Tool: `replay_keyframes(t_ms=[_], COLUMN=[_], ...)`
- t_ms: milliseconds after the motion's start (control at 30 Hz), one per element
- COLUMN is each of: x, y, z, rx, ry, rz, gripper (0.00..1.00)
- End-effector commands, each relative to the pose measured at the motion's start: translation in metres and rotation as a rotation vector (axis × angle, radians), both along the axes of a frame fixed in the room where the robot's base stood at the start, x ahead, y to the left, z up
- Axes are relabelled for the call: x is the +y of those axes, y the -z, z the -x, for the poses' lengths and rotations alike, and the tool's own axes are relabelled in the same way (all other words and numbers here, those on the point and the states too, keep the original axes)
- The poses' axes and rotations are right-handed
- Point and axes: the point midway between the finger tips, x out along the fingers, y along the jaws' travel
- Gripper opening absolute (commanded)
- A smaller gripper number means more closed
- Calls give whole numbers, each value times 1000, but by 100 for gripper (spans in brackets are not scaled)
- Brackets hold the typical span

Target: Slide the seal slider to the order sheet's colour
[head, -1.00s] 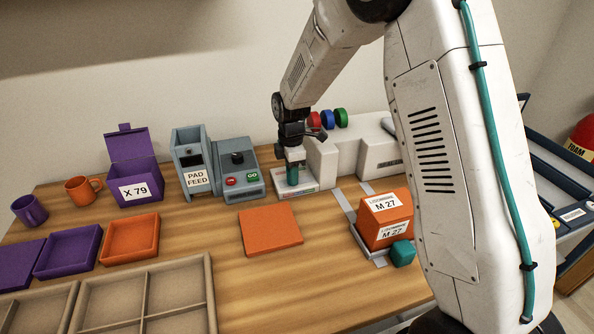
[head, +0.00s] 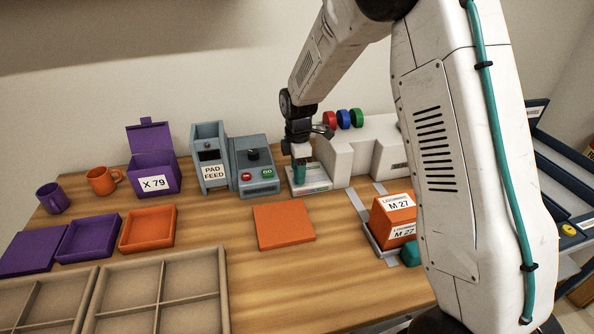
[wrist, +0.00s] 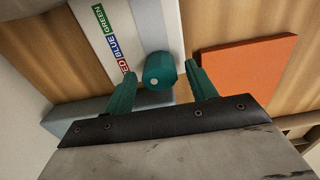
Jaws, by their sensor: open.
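The seal slider is a teal knob (wrist: 160,74) on a white panel strip (wrist: 113,22) printed GREEN, BLUE and RED. It stands beside the RED end of the print. My gripper (wrist: 162,80) is open, with one teal finger on each side of the knob and a visible gap on both sides. In the head view my gripper (head: 299,172) is low over the white panel (head: 319,185) in front of the white machine. Knob and fingers merge there. I cannot make out an order sheet colour.
Red (head: 329,119), blue and green discs sit on the white machine (head: 350,152). A grey control box (head: 256,178) stands left of the panel. An orange slab (head: 284,225) lies in front. An orange M 27 box (head: 390,222) stands at right.

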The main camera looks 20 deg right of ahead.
Motion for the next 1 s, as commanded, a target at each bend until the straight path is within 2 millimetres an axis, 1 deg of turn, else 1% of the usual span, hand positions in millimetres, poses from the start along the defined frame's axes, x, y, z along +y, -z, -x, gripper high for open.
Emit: replay_keyframes(t_ms=[200,300,400,533,1000], x=[2,3,3,3,2], y=[-38,-53,-64,-70,-70], z=[-1,-1,-1,0,0], rx=[-5,-4,-2,-1,0], ry=[-3,-3,-3,-3,14], rz=[-1,-1,-1,0,0], gripper=[56,56,56,56,56])
